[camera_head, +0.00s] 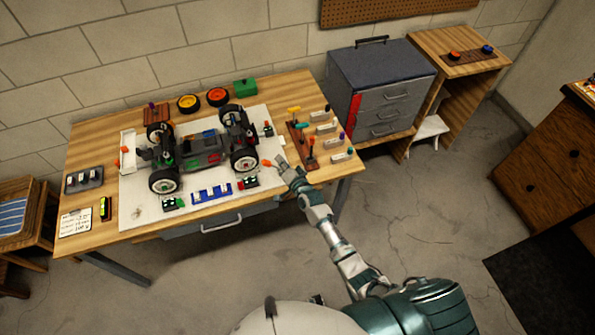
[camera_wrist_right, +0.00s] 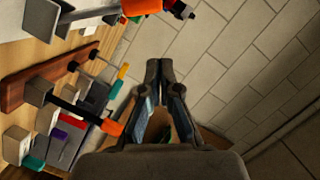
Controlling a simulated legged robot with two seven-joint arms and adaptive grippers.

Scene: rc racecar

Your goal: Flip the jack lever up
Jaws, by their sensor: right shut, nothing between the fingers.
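The RC car (camera_head: 203,150) sits on a pale mat on the workbench, with small jack-like blocks near its wheels. One black block with green and red parts (camera_head: 250,182) is by the near right wheel. An orange tip (camera_head: 267,162), perhaps the jack lever's, shows just left of my right gripper (camera_head: 280,164). In the right wrist view an orange piece with dark parts (camera_wrist_right: 140,7) shows at the top edge, apart from the fingers. My right gripper (camera_wrist_right: 163,72) is shut and empty, over the mat's right edge. My left gripper is out of view.
A wooden tool rack (camera_head: 300,146) with upright coloured-handled tools stands right of my gripper, close to it; it also shows in the right wrist view (camera_wrist_right: 14,90). Several small white pieces lie beside it. Drawers (camera_head: 383,95) stand right of the bench.

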